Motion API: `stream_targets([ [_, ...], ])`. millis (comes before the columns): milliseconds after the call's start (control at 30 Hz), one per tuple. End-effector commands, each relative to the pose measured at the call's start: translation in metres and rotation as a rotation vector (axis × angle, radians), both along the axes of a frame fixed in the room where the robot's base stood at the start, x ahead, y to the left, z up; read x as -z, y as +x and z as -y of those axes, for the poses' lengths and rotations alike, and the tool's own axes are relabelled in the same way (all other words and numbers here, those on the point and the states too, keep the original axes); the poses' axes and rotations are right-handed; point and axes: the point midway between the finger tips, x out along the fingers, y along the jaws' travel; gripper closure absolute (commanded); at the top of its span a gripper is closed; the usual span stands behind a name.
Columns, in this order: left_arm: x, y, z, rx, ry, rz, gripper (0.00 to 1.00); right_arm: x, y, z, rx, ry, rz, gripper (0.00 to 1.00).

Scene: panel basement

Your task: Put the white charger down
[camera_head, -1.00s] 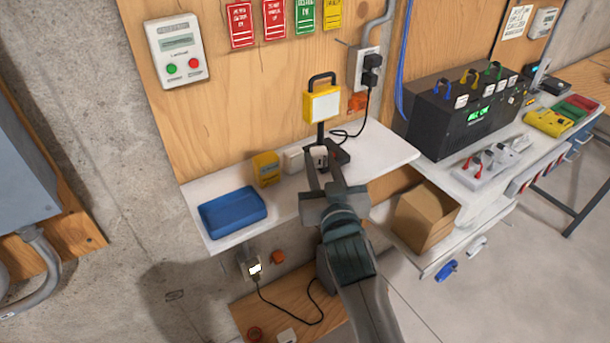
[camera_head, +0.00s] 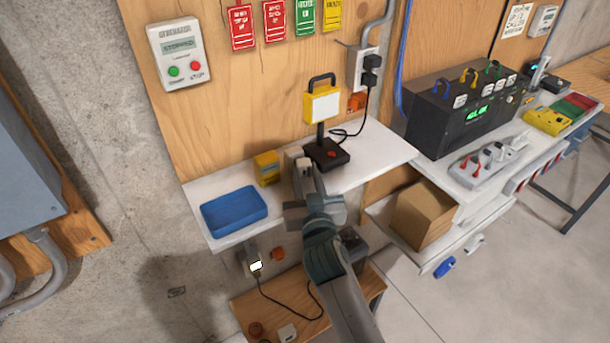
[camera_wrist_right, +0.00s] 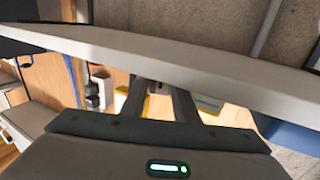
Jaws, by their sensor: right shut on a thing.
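My right gripper (camera_head: 303,168) is over the white wall shelf (camera_head: 375,150), between the yellow box and the black lamp base. It is shut on the small white charger (camera_head: 303,161), which shows between the fingertips. I cannot tell whether the charger touches the shelf. Another pale block (camera_head: 292,151) is partly hidden just behind it. In the right wrist view, the fingers (camera_wrist_right: 160,100) show, but the pale shelf edge (camera_wrist_right: 180,50) crosses the picture and the charger cannot be made out. My left gripper is not in view.
A yellow box (camera_head: 266,168) and a blue tray (camera_head: 234,212) stand left on the shelf. A yellow work lamp (camera_head: 322,105) on a black base (camera_head: 327,154) stands close on the right. The shelf's right end is clear. A cardboard box (camera_head: 422,213) sits lower right.

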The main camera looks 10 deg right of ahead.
Motion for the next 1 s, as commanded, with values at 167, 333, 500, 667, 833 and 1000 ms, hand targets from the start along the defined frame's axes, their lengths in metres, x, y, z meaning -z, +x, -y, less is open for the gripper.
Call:
stream_targets([
  [167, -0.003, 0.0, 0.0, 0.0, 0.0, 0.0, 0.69, 0.011, 0.0, -0.001, -0.001, 0.001, 0.0, 1.0],
  [333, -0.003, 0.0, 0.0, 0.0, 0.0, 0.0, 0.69, 0.011, 0.0, -0.001, -0.001, 0.002, 0.001, 1.0],
  [500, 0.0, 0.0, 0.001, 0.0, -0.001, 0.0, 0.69, 0.014, 0.0, -0.001, -0.001, 0.002, 0.0, 1.0],
  [667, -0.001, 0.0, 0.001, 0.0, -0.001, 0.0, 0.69, 0.013, 0.0, -0.001, -0.001, 0.001, 0.0, 0.54],
  [833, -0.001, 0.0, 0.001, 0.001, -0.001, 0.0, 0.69, 0.013, 0.0, -0.001, -0.001, 0.001, 0.0, 0.54],
  [1000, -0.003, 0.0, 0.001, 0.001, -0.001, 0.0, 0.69, 0.011, 0.0, -0.001, -0.001, 0.001, 0.001, 0.54],
])
